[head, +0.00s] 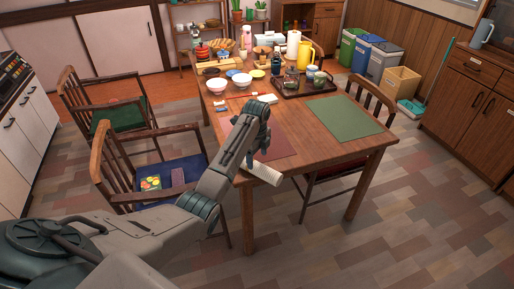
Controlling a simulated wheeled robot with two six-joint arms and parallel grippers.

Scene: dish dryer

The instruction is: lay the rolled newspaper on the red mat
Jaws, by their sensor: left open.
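The rolled newspaper (264,174), a pale roll, is at the near edge of the wooden table, just in front of the red mat (284,143). It looks tilted, and part of it shows against the table's edge; I cannot tell exactly what it rests on. The red mat lies flat on the near left part of the table, partly hidden by my left arm. My left gripper (251,161) is open and points down at the newspaper's upper left end, very close to it. I cannot tell whether they touch. My right gripper is out of view.
A green mat (345,117) lies to the right of the red one. A tray (304,89) with a teapot and cups, bowls (217,86) and bottles crowd the table's far half. Chairs stand around it; one near left has a blue seat (160,190).

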